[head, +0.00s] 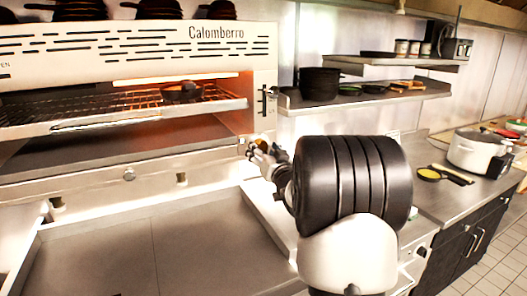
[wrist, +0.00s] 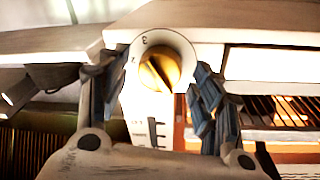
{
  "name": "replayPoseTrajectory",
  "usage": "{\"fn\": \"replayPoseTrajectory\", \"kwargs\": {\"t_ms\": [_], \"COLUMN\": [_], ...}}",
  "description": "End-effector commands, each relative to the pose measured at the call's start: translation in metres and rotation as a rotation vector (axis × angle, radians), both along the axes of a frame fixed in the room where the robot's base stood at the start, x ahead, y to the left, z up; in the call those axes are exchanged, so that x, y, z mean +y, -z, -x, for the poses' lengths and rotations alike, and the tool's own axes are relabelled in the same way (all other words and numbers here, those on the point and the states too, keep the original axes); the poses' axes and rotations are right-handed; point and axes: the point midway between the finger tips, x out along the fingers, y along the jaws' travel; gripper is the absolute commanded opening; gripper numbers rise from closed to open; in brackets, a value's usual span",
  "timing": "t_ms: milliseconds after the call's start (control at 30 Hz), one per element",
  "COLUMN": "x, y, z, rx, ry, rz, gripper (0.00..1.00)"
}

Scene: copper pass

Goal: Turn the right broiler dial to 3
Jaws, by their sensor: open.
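The right broiler dial is a round brass knob (wrist: 158,68) with a dark slot running diagonally across it. It sits on a pale round plate with printed figures; a 3 shows near it in the wrist view. In the head view the dial (head: 262,140) is a small orange spot at the right end of the broiler front, partly hidden by my gripper (head: 262,156). In the wrist view my gripper (wrist: 160,85) is open, with one finger on each side of the dial. I see no clear contact with the knob.
The broiler (head: 150,50) glows inside, with a small dark pan (head: 181,92) on its rack. A slotted lever plate (head: 264,101) is just above the dial. A flat griddle surface (head: 150,245) lies below. Shelves with pans and a counter with a white pot (head: 478,150) are right.

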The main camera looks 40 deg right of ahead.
Motion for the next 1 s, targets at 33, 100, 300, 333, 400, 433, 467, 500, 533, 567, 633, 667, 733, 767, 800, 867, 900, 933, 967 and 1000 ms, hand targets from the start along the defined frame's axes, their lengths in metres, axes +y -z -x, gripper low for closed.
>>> {"fn": "replayPoseTrajectory", "kwargs": {"t_ms": [33,100,300,333,400,433,467,500,533,567,633,667,733,767,800,867,900,933,967,1000], "x": [0.000,0.000,0.009,0.011,0.016,0.018,0.021,0.023,0.026,0.027,0.032,0.033,0.036,0.037,0.038,0.040,0.040,0.040,0.041,0.041], "y": [0.000,0.000,0.001,0.001,0.002,0.002,0.003,0.004,0.004,0.004,0.005,0.006,0.006,0.006,0.007,0.007,0.007,0.007,0.007,0.007], "z": [0.000,0.002,0.026,0.032,0.047,0.053,0.060,0.068,0.073,0.079,0.090,0.095,0.103,0.105,0.108,0.111,0.112,0.113,0.113,0.113], "rx": [0.000,0.000,0.000,0.000,0.000,0.000,0.000,0.001,-0.001,0.000,0.000,0.000,0.000,0.000,-0.001,-0.001,-0.001,-0.001,-0.001,-0.001], "ry": [0.000,0.000,0.002,0.002,0.003,0.002,0.002,0.003,0.002,0.003,0.002,0.002,0.002,0.002,0.001,0.001,0.000,0.000,0.000,0.000], "rz": [0.000,0.000,0.000,0.000,0.000,0.000,0.000,0.000,0.000,0.000,0.000,0.000,0.000,0.000,0.000,0.000,0.000,0.000,0.001,0.000], "gripper": [0.59,0.59,0.59,0.59,0.59,0.59,0.59,0.59,0.59,0.59,0.59,0.59,0.59,0.59,0.59,0.59,0.59,0.59,0.59,0.59]}}
